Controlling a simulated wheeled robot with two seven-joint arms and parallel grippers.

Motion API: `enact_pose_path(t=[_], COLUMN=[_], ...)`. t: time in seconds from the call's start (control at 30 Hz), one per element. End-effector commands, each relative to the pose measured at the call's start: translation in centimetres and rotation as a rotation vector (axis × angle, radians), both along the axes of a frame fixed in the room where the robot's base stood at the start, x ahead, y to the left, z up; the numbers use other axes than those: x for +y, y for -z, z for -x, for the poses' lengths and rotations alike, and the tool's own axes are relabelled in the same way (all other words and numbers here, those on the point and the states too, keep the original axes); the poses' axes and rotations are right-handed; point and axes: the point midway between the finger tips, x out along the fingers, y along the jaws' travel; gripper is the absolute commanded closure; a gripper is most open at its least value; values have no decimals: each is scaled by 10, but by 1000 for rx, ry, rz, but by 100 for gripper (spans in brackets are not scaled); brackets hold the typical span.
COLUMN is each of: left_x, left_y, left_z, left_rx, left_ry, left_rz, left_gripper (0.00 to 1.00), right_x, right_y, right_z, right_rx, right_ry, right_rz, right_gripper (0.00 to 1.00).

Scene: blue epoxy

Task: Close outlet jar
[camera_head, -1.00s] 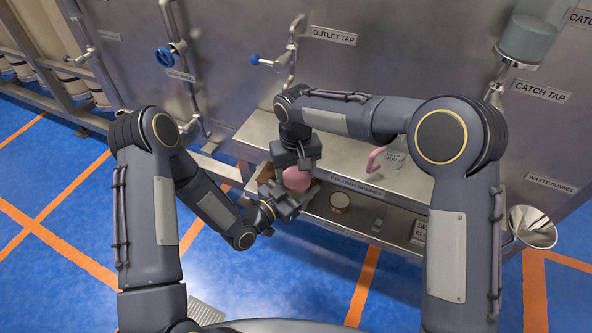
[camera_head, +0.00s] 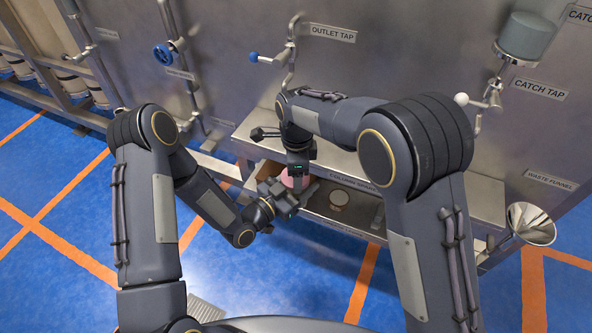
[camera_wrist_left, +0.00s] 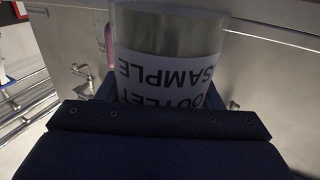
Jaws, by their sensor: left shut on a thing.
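The outlet jar (camera_wrist_left: 170,50), labelled "OUTLET SAMPLE", stands between my left fingers in the left wrist view. My right gripper (camera_head: 298,172) points down right over the jar. Its fingertips are too small and covered to tell open from shut, or whether they touch the jar.
The open drawer (camera_head: 362,226) under the steel shelf (camera_head: 262,122) holds a pale round item (camera_head: 339,197). A waste funnel (camera_head: 530,224) juts out at the right. The outlet tap (camera_head: 270,57) is on the panel above. The blue floor in front is clear.

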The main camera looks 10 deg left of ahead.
Motion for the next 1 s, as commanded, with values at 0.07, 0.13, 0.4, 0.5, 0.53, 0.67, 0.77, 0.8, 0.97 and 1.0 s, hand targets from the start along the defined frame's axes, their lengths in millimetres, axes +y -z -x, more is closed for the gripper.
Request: enact_pose_path(t=[0.07,0.13,0.4,0.5,0.53,0.67,0.77,0.8,0.97,1.0], left_x=[-1,-1,-1,-2,-2,-1,-1,-1,-1,-1], left_y=[-2,-2,-2,-2,-2,-1,-1,-1,-1,-1], left_z=[0,0,0,0,0,0,0,0,0,0], left_rx=[-4,-4,-4,-4,-4,-3,-2,-2,-2,-2], left_ry=[2,2,3,3,3,2,2,2,1,1], left_rz=[2,2,3,3,3,3,2,2,1,1], left_gripper=[100,100,100,100,100,100,100,100,100,100], right_x=[2,2,2,2,2,1,1,1,1,1], right_y=[1,1,1,1,1,1,0,0,-3,-6], right_z=[2,2,2,2,2,2,1,1,1,1], right_rx=[3,3,4,4,4,3,2,2,1,0], right_ry=[133,212,263,262,261,261,261,261,261,261], right_rz=[0,-1,-1,-1,-1,-2,-1,-1,-2,-2], right_gripper=[58,58,58,36,32,16,16,16,16,16])
